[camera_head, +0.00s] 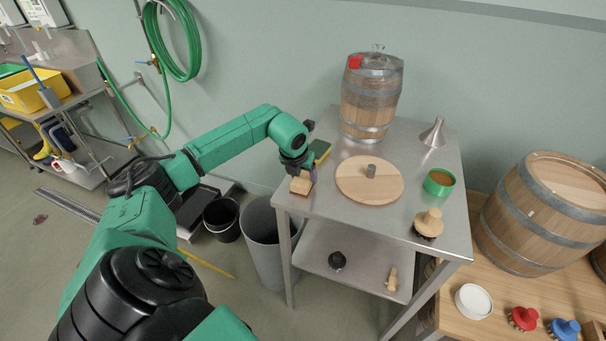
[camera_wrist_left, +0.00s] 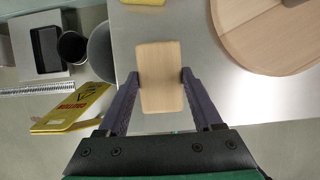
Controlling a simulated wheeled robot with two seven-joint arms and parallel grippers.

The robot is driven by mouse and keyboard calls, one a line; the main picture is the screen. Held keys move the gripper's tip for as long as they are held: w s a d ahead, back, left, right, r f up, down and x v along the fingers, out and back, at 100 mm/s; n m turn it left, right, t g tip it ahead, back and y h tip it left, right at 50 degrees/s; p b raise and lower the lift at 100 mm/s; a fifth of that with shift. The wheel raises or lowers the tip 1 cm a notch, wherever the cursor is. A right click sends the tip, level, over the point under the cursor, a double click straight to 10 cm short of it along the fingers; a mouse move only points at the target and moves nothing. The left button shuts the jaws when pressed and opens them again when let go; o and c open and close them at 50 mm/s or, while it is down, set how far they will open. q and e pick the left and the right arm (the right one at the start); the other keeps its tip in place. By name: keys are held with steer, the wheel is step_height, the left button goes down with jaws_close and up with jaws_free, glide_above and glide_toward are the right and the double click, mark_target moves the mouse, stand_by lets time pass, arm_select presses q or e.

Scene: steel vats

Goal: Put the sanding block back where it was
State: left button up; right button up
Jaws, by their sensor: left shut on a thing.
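The sanding block (camera_head: 301,184) is a small pale wooden block at the left edge of the steel table (camera_head: 322,205). My left gripper (camera_head: 299,171) is shut on it. In the left wrist view the block (camera_wrist_left: 160,62) sits between the two fingers of my left gripper (camera_wrist_left: 160,78), over the table's edge. I cannot tell whether the block touches the tabletop. My right gripper is not in view.
A round wooden lid (camera_head: 350,184) with a knob lies right of the block. A yellow-green sponge (camera_head: 320,150) lies just behind. A small barrel (camera_head: 371,100), funnel (camera_head: 434,134), green tin (camera_head: 439,183) and brush (camera_head: 429,222) stand farther along. A grey bin (camera_head: 266,245) stands below left.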

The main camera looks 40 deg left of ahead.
arm_select(q)
steer(key=o, duration=1.3)
steer(key=shift+f, duration=0.1)
steer(key=shift+r, duration=0.35)
steer(key=b+v, duration=0.2)
steer(key=v, duration=0.9)
steer(key=shift+s+d+r, duration=0.15)
steer(key=shift+r, duration=0.15)
steer(key=shift+f, duration=0.1)
